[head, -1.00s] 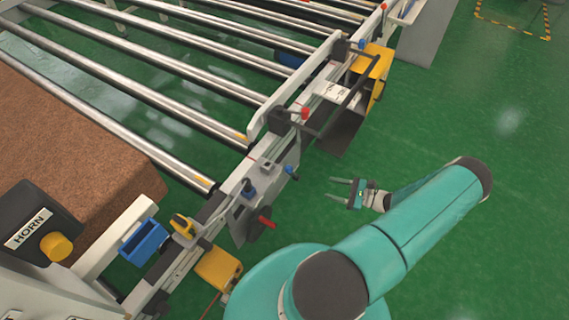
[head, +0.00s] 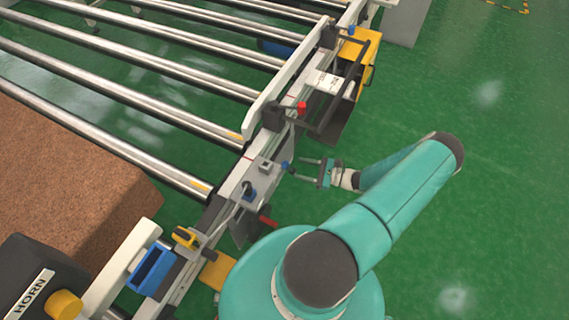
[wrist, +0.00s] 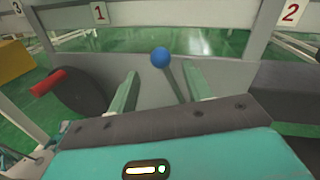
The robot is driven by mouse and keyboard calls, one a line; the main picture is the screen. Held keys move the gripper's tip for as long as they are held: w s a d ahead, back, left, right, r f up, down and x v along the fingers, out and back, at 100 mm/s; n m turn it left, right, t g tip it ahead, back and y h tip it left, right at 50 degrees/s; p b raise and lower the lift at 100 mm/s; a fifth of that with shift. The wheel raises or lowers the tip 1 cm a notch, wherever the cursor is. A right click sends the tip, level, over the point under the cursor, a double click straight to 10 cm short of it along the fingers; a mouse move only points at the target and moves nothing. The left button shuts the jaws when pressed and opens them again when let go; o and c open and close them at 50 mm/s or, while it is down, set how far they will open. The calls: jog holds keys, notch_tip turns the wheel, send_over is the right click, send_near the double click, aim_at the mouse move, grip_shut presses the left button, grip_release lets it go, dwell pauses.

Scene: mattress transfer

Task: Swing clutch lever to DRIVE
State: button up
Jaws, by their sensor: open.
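A lever with a round blue knob (wrist: 160,57) shows in the wrist view, its thin rod slanting down right between my finger lines. The knob also shows small at the conveyor's side rail in the head view (head: 285,165). No DRIVE marking is readable. My gripper (head: 299,168) is open, its fingers pointing left toward the rail with the knob close by their tips. In the wrist view my gripper (wrist: 161,72) has one finger on each side of the knob's line. I cannot tell whether either finger touches the lever.
A red handle (wrist: 47,81) on a dark disc is left of the gripper. A red-tipped black bar frame (head: 302,108) and yellow box (head: 367,62) stand farther along the rail. A brown mattress (head: 70,165) lies left.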

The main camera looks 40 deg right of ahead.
aim_at(285, 165)
jog(key=x, duration=0.7)
jog(key=shift+c, duration=0.2)
grip_shut()
